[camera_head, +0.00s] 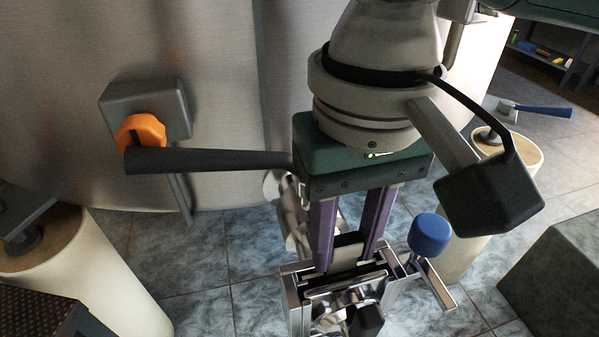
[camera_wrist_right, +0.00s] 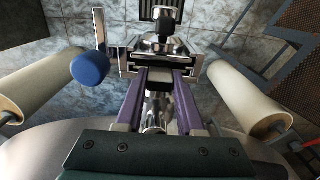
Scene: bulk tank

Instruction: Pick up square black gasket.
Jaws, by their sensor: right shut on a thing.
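My right gripper (camera_head: 348,248) comes down from above with its two purple fingers pointing into a metal valve frame (camera_head: 296,300) low in front of the tank. The fingers are shut on a dark flat piece, the square black gasket (camera_head: 347,254), of which only an edge shows between the fingertips. The rest of it is hidden by the fingers and the frame. The right wrist view shows the same fingers (camera_wrist_right: 165,76) reaching the metal frame (camera_wrist_right: 205,58); the gasket is hard to make out there. My left gripper is not in view.
A blue knob (camera_head: 430,234) stands just right of the fingers. Cream cylinders (camera_head: 95,275) stand on both sides. A dark box (camera_head: 555,275) is at right. Tiled floor shows between them.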

